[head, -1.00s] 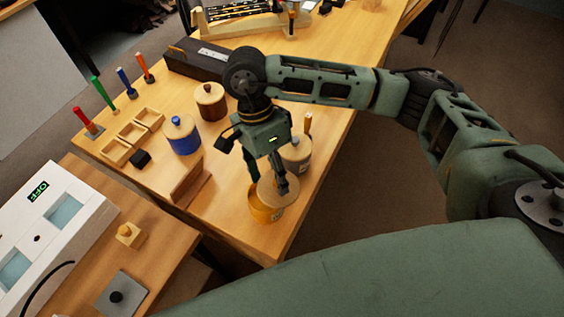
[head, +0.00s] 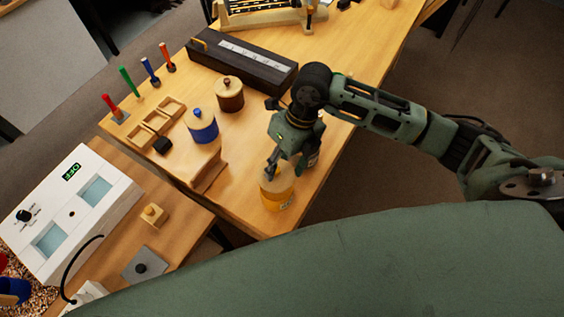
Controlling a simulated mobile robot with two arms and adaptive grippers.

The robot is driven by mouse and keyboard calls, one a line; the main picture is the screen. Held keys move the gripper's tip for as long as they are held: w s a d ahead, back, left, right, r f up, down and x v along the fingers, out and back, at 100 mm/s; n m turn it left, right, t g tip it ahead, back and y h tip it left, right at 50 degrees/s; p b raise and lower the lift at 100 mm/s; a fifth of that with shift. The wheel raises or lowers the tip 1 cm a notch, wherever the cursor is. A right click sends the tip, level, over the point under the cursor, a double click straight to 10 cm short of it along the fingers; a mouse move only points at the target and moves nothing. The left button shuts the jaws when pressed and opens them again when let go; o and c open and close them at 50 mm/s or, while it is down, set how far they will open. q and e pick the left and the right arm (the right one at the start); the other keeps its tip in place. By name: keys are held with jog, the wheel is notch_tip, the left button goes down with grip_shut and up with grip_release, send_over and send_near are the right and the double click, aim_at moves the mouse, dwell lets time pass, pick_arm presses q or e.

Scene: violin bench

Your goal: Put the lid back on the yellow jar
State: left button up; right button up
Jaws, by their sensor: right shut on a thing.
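The yellow jar (head: 272,205) stands near the front edge of the wooden bench. Its round wooden lid (head: 282,185) is over its mouth, level or nearly so, and looks to be resting on the rim; a small gap cannot be ruled out. My right gripper (head: 271,172) reaches down from above and is shut on the lid; its fingers and wrist hide part of the lid's top and the knob. My left gripper is not in view.
A blue jar (head: 203,130) and a brown jar (head: 229,98), both lidded, stand behind to the left. A wooden block (head: 208,172) is close left of the yellow jar. A long dark box (head: 240,62) lies farther back. A white device (head: 75,215) is at left.

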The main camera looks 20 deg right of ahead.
aim_at(283, 169)
notch_tip(283, 169, down, 4)
jog(key=shift+r+b, duration=0.2)
jog(key=shift+b, duration=0.85)
jog(key=shift+f+b, duration=0.8)
jog(key=shift+f, duration=0.1)
jog(key=shift+s, duration=0.1)
jog(key=shift+s+f+b, duration=0.3)
jog(key=shift+f+b, duration=0.2)
jog(key=shift+b, duration=0.25)
dwell(0.6)
dwell(0.3)
jog(key=o, duration=0.9)
jog(key=shift+w, duration=0.1)
jog(key=o, duration=0.4)
jog(key=shift+w, duration=0.2)
jog(key=shift+c, duration=0.2)
jog(key=shift+r, duration=0.1)
